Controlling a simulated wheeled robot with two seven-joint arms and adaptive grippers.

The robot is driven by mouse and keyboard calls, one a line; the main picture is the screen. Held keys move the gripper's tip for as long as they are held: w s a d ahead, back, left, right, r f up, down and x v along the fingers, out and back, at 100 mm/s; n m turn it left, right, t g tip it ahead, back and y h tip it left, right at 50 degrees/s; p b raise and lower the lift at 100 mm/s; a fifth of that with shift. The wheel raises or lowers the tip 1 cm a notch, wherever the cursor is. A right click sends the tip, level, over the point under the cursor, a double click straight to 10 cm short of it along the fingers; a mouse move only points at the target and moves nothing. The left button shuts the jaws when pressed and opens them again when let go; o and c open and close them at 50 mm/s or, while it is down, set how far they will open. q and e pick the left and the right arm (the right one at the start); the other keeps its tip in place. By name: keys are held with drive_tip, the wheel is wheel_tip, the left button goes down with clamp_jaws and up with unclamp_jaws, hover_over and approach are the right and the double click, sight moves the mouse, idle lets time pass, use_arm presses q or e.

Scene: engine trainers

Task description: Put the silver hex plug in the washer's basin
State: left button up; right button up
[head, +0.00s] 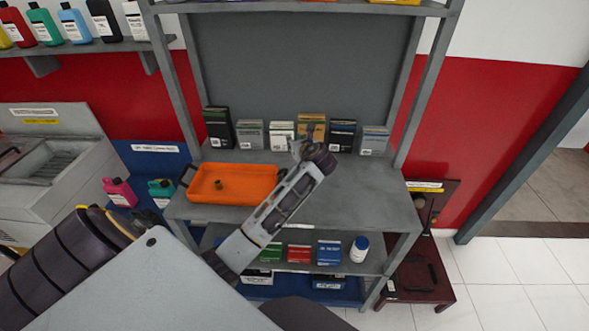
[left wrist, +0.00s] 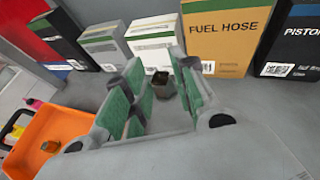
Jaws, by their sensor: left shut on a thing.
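My left gripper (head: 302,147) is above the back of the grey workbench, in front of the row of boxes. The left wrist view shows its green-padded fingers (left wrist: 155,92) closed around a small dark grey-brown plug (left wrist: 160,84). Its silver colour and hex shape are not clear there. A second small brown plug (head: 218,184) lies in the orange tray, and it also shows in the left wrist view (left wrist: 50,146). The grey washer (head: 75,195) stands at the far left, with its open basin (head: 50,163) facing up. My right gripper is not in view.
The orange tray (head: 265,197) sits on the left of the bench (head: 370,205). Several part boxes (head: 312,128) line its back edge. Pink (head: 119,192) and teal (head: 161,188) bottles stand between washer and bench. The bench's right side is clear.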

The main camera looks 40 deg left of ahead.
use_arm(q)
drive_tip(key=shift+f, duration=0.1)
drive_tip(key=shift+f, duration=3.05)
drive_tip(key=shift+f, duration=0.1)
drive_tip(key=shift+f, duration=1.75)
drive_tip(key=shift+f, duration=0.1)
drive_tip(key=o, duration=1)
drive_tip(key=shift+o, duration=0.2)
drive_tip(key=shift+d, duration=0.1)
drive_tip(key=shift+v, duration=6)
